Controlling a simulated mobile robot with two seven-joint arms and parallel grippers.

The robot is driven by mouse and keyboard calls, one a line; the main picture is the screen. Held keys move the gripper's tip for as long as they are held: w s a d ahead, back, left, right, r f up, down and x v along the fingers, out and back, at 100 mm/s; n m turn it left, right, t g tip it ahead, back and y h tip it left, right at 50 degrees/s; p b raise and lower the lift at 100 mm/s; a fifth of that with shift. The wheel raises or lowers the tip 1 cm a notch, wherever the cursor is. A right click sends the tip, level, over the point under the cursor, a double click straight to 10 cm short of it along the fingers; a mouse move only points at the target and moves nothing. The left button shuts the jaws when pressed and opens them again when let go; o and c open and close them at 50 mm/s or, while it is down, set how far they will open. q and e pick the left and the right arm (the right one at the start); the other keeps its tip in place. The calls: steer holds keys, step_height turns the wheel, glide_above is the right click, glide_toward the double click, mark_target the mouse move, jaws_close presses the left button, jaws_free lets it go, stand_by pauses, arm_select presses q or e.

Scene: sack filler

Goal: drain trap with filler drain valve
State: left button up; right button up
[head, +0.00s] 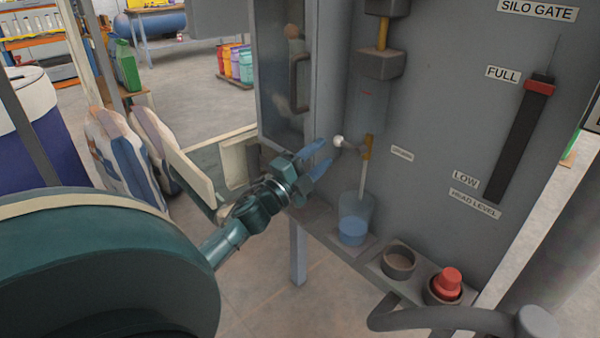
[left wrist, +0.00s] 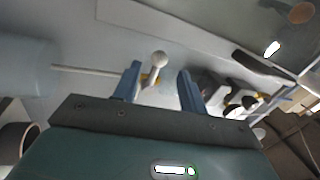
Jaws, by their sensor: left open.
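The drain valve (head: 366,146) is a small brass fitting below the clear trap bowl (head: 372,105). Its lever ends in a white ball knob (head: 338,141) that points left. A thin drain tube runs from the valve down into a clear cup (head: 355,220) holding blue liquid. My left gripper (head: 322,160) is open, its blue fingers just left of and near the knob. In the left wrist view the knob (left wrist: 159,59) shows between the open fingers (left wrist: 158,82), nearer the left one, and no grip on it shows. My right gripper is not in view.
An open cabinet door (head: 285,85) with a handle stands left of the panel. An empty round holder (head: 398,262) and a red button (head: 447,282) sit on the ledge at lower right. The silo gate slider (head: 540,86) is on the panel's right. Sacks (head: 115,150) stand at left.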

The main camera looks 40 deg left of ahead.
arm_select(q)
steer(key=v, duration=0.6)
steer(key=shift+s, duration=0.35)
